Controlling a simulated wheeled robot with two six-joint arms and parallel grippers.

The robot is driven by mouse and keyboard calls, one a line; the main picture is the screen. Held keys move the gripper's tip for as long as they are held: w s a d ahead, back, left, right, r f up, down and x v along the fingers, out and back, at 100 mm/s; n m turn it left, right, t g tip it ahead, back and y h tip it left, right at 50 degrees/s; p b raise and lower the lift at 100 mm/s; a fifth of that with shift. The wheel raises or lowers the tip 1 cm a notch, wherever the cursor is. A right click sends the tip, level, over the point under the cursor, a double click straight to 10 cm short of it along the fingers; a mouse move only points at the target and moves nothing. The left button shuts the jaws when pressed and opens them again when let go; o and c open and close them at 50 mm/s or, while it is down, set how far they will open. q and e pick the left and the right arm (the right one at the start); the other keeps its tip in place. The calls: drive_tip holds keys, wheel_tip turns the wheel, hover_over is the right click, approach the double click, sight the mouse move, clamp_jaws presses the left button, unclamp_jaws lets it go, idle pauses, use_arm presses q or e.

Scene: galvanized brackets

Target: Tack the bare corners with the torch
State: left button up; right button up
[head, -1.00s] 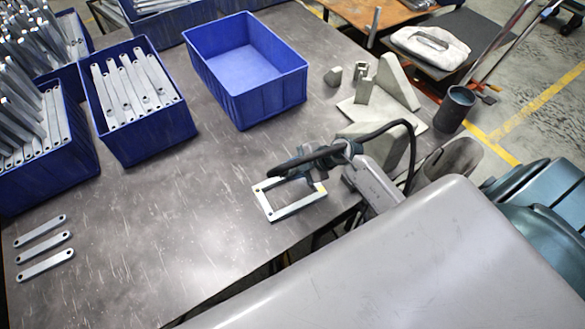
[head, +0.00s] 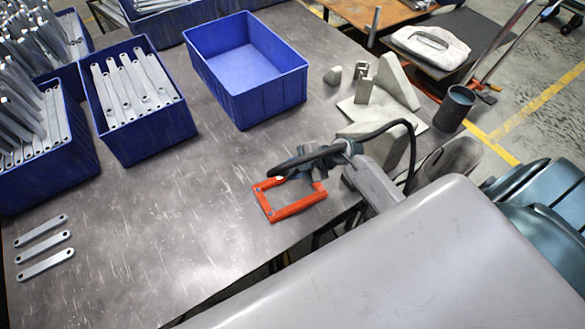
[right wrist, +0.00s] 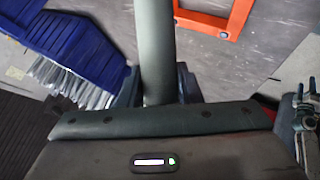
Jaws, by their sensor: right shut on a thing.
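A rectangular frame of flat bars (head: 300,207) lies on the table near its front edge and is orange-red all over. Small grey spots show at some of its corners; the far side is partly hidden by the torch. My right gripper (head: 317,163) is shut on the dark torch (head: 290,163), which it holds over the far side of the frame, with a black cable looping behind. In the right wrist view the torch body (right wrist: 155,45) stands between the fingers (right wrist: 158,90), and part of the orange frame (right wrist: 205,25) shows at the top. My left gripper is not seen.
Three loose grey bars (head: 45,240) lie at the left. Blue bins of bars (head: 150,140) stand behind them, and an empty blue bin (head: 270,105) is at the back middle. A grey fixture (head: 395,85) and dark cup (head: 455,108) stand at right. The table middle is clear.

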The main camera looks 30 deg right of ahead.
idle(0.4)
wheel_tip(320, 180, up, 4)
drive_tip(key=p, duration=0.3)
drive_tip(key=shift+f+p, duration=0.25)
drive_tip(key=shift+p, duration=0.15)
drive_tip(key=shift+r+p, duration=0.7)
drive_tip(key=shift+r, duration=0.6)
